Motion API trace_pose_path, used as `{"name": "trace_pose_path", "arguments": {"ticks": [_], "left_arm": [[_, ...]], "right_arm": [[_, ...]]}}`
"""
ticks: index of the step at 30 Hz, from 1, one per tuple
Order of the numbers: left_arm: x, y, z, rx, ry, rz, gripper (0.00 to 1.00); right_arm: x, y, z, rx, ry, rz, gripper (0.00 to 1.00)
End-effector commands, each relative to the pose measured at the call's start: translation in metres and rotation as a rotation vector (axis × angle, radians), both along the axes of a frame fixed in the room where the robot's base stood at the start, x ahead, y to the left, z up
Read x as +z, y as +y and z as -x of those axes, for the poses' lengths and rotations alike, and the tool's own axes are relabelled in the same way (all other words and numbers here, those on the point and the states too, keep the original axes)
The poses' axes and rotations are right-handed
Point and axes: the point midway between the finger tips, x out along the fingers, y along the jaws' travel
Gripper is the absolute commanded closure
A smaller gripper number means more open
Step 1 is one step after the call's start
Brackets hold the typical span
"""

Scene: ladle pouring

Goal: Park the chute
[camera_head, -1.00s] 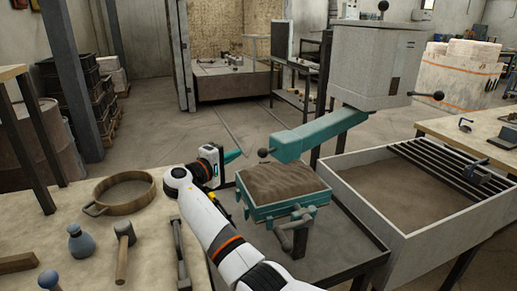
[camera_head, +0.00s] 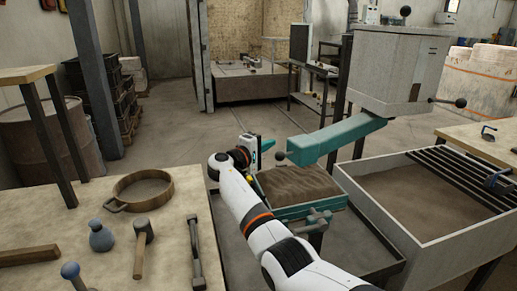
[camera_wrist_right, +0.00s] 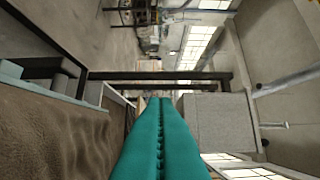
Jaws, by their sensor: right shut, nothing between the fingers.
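The teal chute (camera_head: 338,140) reaches left and toward me from under the grey hopper (camera_head: 395,75). A dark ball knob (camera_head: 281,155) sits at its free end, above the sand-filled teal moulding box (camera_head: 298,187). My right gripper (camera_head: 260,146) is just left of the knob, in front of the chute's end; I cannot tell whether it touches. Its teal fingers are pressed together and empty in the right wrist view (camera_wrist_right: 160,140). That view also shows sand on the left and a grey box-like body on the right. My left gripper is not in view.
A sand bin (camera_head: 425,205) with a slatted rack stands right of the moulding box. A wooden bench (camera_head: 75,215) at left carries a round sieve (camera_head: 140,190), a mallet (camera_head: 142,245) and other tools. Open floor lies behind the chute.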

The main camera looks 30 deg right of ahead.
Motion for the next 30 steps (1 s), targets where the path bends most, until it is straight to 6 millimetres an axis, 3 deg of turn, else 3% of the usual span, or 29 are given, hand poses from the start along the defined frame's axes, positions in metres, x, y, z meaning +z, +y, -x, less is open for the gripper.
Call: {"name": "trace_pose_path", "arguments": {"ticks": [4, 18, 30], "left_arm": [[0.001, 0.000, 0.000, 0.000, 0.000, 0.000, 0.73], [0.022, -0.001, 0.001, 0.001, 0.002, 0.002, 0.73], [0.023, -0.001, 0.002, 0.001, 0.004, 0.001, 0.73]], "right_arm": [[0.001, -0.022, -0.007, -0.002, 0.000, 0.000, 1.00], [0.001, -0.017, 0.029, 0.001, 0.000, -0.001, 1.00], [0.000, -0.017, 0.034, 0.002, 0.000, -0.001, 1.00]]}}
